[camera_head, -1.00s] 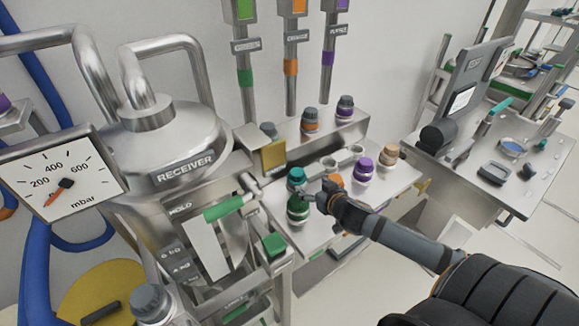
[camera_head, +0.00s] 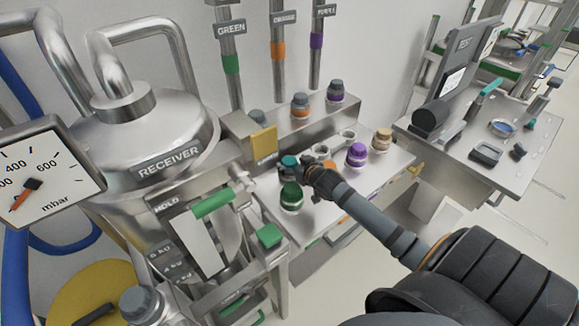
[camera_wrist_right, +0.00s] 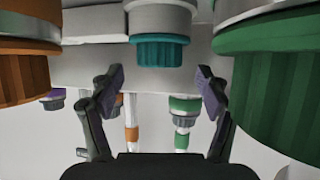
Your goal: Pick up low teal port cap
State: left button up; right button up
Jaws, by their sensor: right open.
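The teal port cap (camera_head: 289,161) sits low on the steel shelf unit, behind the green-capped jar. In the right wrist view the teal cap (camera_wrist_right: 160,52) is at the top middle, ribbed, on a pale round body. My right gripper (camera_head: 300,172) is beside the teal cap in the head view. In the wrist view my right gripper (camera_wrist_right: 160,82) has its two fingers spread wide, with the teal cap centred beyond the gap between them. My left gripper is not in view.
A green-capped jar (camera_head: 291,196) stands close in front. A purple jar (camera_head: 356,154) and a tan jar (camera_head: 382,139) stand to the right. In the wrist view a large orange cap (camera_wrist_right: 25,75) and a green cap (camera_wrist_right: 270,85) flank the fingers closely.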

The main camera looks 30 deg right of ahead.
aim_at(290, 160)
jog(key=x, duration=0.4)
jog(key=shift+f, duration=0.1)
jog(key=shift+s, duration=0.25)
jog(key=c, duration=0.4)
jog(key=shift+w, duration=0.1)
jog(key=c, duration=1.1)
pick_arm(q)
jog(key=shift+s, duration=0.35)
